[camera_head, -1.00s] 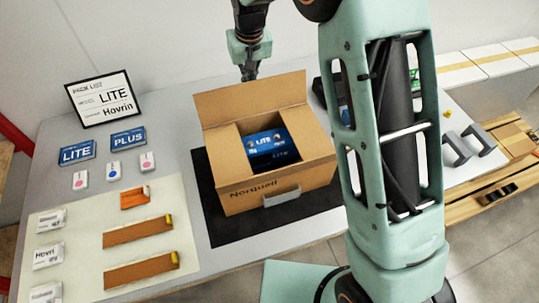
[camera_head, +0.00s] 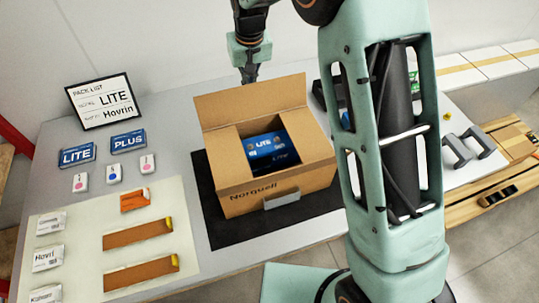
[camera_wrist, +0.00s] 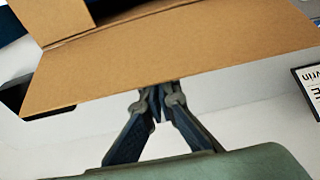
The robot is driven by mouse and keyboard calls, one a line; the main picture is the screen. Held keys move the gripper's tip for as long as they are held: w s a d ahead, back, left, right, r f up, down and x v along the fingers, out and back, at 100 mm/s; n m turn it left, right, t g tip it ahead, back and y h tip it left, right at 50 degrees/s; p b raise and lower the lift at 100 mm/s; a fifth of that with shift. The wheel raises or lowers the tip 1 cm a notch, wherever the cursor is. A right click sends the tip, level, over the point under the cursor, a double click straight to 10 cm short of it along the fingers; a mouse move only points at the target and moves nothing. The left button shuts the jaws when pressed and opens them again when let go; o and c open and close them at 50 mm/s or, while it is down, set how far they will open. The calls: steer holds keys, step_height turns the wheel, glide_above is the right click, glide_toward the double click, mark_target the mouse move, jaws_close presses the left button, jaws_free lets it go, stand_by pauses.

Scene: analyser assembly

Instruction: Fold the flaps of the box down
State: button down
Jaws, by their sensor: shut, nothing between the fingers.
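The open cardboard box (camera_head: 240,198) stands on a black mat, with a blue LITE carton (camera_head: 268,149) inside it. Its back flap (camera_head: 250,99) stands up, leaning backward. The other flaps look folded down, though I cannot tell for all of them. My gripper (camera_head: 249,76) is behind the back flap, near its top edge, shut and empty. In the wrist view the back flap (camera_wrist: 175,48) spans the top of the picture, and my shut gripper (camera_wrist: 156,92) has its fingertips at or just under the flap's edge. I cannot tell whether they touch.
The black mat (camera_head: 225,229) lies under the box. Grey handles (camera_head: 468,146) stand at the right. My own arm blocks the view right of the box.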

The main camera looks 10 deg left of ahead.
mark_target(253, 95)
steer(key=s, duration=0.1)
steer(key=s+d+r, duration=0.1)
steer(key=s, duration=0.1)
steer(key=shift+s+d+r+b, duration=0.25)
steer(key=shift+d+b, duration=0.1)
steer(key=shift+s+d+r+b, duration=0.1)
steer(key=shift+s+d+b, duration=0.25)
steer(key=shift+s, duration=0.4)
steer(key=shift+s+d+b, duration=0.2)
steer(key=shift+s+d, duration=0.2)
steer(key=shift+s, duration=0.35)
steer(key=shift+s+d+f+b, duration=0.35)
steer(key=shift+s+f+b, duration=0.15)
steer(key=shift+s+b, duration=0.25)
steer(key=shift+s+d+f+b, duration=0.4)
steer(key=shift+s+f+b, duration=0.15)
steer(key=shift+s, duration=0.25)
steer(key=shift+s+d+f+b, duration=0.35)
steer(key=shift+s+f+b, duration=0.2)
steer(key=shift+s, duration=0.25)
steer(key=shift+s+d+f+b, duration=0.15)
steer(key=shift+s+f+b, duration=0.05)
steer(key=shift+f+b, duration=0.2)
steer(key=shift+s+d+f+b, duration=0.1)
steer(key=shift+s+f+b, duration=0.1)
steer(key=shift+f+b, duration=0.2)
steer(key=shift+f, duration=0.35)
steer(key=shift+r, duration=0.1)
